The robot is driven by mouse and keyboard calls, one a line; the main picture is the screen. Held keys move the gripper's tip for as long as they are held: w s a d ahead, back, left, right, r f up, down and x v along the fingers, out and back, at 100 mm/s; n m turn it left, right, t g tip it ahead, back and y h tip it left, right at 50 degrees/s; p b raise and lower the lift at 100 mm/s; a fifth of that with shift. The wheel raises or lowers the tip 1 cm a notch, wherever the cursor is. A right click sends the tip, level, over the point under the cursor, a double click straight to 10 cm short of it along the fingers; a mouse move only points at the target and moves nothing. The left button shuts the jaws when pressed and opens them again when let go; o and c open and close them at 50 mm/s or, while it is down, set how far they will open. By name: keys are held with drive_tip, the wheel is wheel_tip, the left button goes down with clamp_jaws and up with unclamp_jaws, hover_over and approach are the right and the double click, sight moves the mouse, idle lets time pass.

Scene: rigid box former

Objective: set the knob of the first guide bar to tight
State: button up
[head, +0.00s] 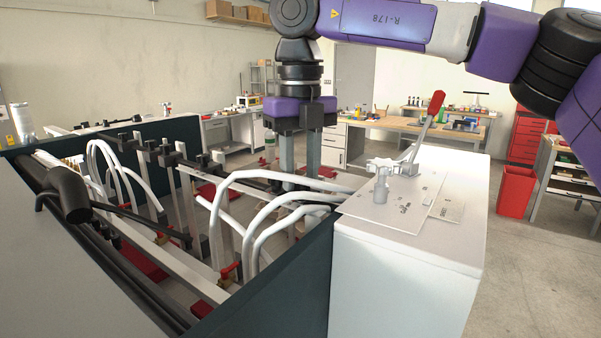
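My gripper (300,176) points straight down over the machine, near the white cabinet's left edge. Its two grey fingers are apart, with nothing visible between them. Pale bars (190,215) stand and run inside the dark-walled machine frame, with black clamp blocks (168,158) on some of them. Small red-handled fittings show at the near bars (229,270) and at the far side (166,107). I cannot tell which bar is the first guide bar or how its knob is set. White curved hoses and the gripper hide part of the bars.
The white cabinet (405,285) at the right carries a light star-shaped handle (380,166) and a red-gripped lever (433,108). White hoses (262,190) arch close to my fingers. A black rounded part (68,192) sits at left.

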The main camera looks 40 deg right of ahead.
sight(301, 181)
drive_tip(key=shift+r, duration=0.1)
idle(0.3)
wheel_tip(301, 181, up, 8)
drive_tip(key=p, duration=0.6)
drive_tip(key=shift+f, duration=0.2)
drive_tip(key=shift+s, duration=0.1)
